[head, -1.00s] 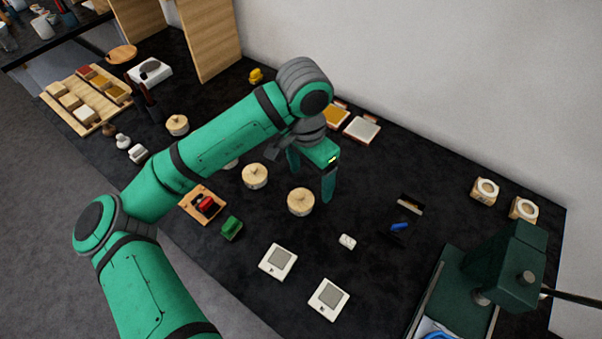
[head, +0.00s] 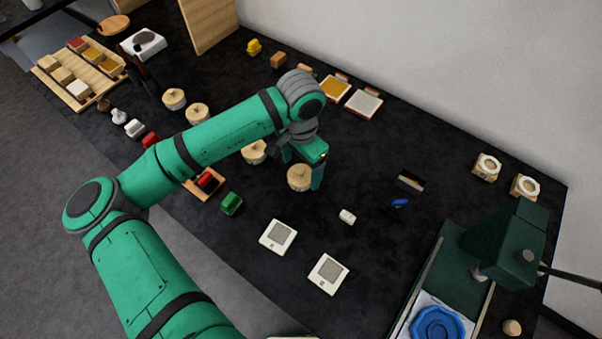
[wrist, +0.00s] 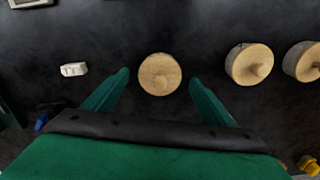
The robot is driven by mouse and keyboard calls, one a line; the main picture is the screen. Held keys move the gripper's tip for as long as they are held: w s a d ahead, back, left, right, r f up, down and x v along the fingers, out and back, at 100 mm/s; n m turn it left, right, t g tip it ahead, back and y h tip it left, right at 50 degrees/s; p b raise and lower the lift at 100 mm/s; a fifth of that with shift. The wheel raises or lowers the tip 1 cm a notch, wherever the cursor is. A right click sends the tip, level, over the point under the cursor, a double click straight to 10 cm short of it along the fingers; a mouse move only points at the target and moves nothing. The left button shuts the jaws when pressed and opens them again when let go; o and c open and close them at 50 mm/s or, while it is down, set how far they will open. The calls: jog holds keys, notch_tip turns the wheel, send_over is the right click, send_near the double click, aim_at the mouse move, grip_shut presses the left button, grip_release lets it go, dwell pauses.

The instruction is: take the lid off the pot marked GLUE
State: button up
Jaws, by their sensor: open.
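Several round pots with pale wooden lids stand in a row on the dark table. In the head view one pot (head: 300,177) is at my gripper (head: 301,171), and others stand to its left: a second pot (head: 254,152), a third (head: 197,113) and a fourth (head: 174,98). No GLUE marking is readable on any of them. In the wrist view my gripper (wrist: 159,76) is open, its green fingers either side of the first pot's lid (wrist: 160,74), seen from above with a small knob. Two more pots (wrist: 249,63) (wrist: 303,61) show to the right.
A white block (head: 347,216) and two white square devices (head: 278,236) (head: 328,273) lie in front. A green press-like machine (head: 505,245) stands at right. A red item on a wooden board (head: 205,182) and a green block (head: 231,203) are left of the gripper.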

jog(key=shift+f, duration=0.5)
jog(key=c, duration=1.1)
jog(key=shift+r, duration=0.15)
